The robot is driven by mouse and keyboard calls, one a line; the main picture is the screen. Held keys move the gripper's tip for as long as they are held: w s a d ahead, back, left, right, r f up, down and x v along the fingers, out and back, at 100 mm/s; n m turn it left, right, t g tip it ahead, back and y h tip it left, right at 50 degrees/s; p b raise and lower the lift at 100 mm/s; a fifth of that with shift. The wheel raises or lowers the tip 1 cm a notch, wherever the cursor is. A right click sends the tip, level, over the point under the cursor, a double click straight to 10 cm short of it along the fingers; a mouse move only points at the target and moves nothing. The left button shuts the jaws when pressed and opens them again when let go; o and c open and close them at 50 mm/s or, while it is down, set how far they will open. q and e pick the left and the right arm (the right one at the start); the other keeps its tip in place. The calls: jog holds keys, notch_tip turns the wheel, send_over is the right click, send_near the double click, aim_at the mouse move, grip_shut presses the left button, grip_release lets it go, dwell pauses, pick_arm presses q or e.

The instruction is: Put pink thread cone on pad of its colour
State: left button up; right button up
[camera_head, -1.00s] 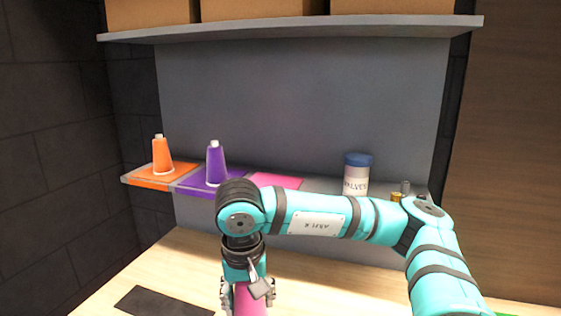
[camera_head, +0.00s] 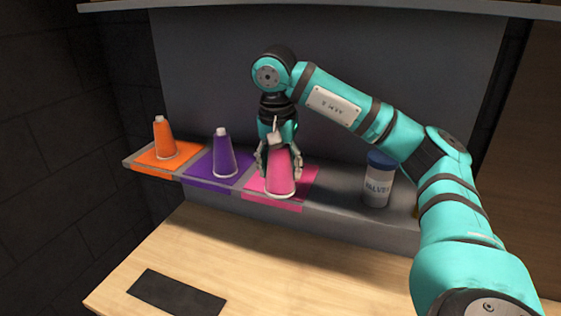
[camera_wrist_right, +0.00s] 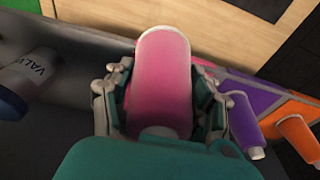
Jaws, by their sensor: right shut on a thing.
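The pink thread cone (camera_head: 280,180) is upright at the pink pad (camera_head: 308,178) on the shelf ledge. I cannot tell whether its base touches the pad or hovers just above it. My right gripper (camera_head: 279,167) comes down from above and is shut on the cone's upper part. In the right wrist view the cone (camera_wrist_right: 161,75) lies between the two fingers (camera_wrist_right: 160,100). The cone's top is hidden by the gripper. My left gripper is not in view.
A purple cone (camera_head: 223,155) stands on a purple pad (camera_head: 202,168), left of the pink one. An orange cone (camera_head: 164,138) stands on an orange pad (camera_head: 150,157) farther left. A blue-lidded jar (camera_head: 378,180) stands to the right. An upper shelf (camera_head: 200,3) overhangs.

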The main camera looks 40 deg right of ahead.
jog(key=shift+w+d+p, duration=0.35)
jog(key=shift+w+d, duration=0.55)
jog(key=shift+w, duration=0.2)
jog(key=w+d+p, duration=0.1)
jog(key=w, duration=0.1)
jog(key=w+d+p, duration=0.1)
jog(key=d, duration=0.1)
jog(key=shift+w+d+f, duration=0.15)
jog(key=shift+w+f, duration=0.2)
jog(key=shift+f, duration=0.05)
jog(key=shift+w+d+f+p, duration=0.4)
jog(key=shift+w+d+p, duration=0.15)
jog(key=shift+d+p, duration=0.05)
notch_tip(320, 180, down, 3)
jog(key=shift+a+r+p, duration=0.1)
jog(key=shift+p, duration=0.8)
jog(key=shift+f, duration=0.25)
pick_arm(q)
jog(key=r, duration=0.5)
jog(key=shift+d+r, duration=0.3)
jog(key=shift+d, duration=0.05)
